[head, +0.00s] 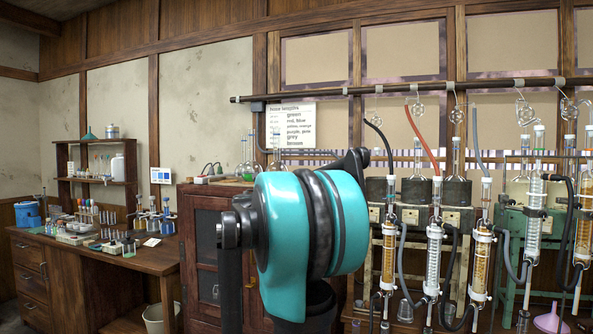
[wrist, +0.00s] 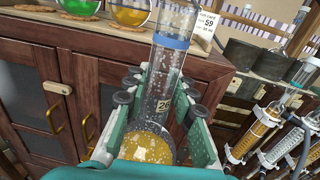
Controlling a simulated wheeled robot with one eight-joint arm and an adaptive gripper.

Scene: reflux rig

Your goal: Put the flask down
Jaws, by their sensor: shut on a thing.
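In the wrist view, my gripper (wrist: 160,84) is shut on a clear glass flask (wrist: 147,148), with one teal finger on each side of it. The flask has a long neck, a blue band near the top, a small tag reading 26 and amber liquid at the bottom. It is held in front of a brown wooden cabinet (wrist: 93,85). I cannot tell whether anything supports it from below. In the head view, my teal arm hides the gripper and the held flask.
On the cabinet top, a green-liquid flask (wrist: 82,8) and a yellow-liquid flask (wrist: 130,12) sit on cork rings near a card (wrist: 208,24) reading 59. Glass condensers (head: 433,262) with hoses crowd the right. A cluttered wooden desk (head: 100,262) stands at left.

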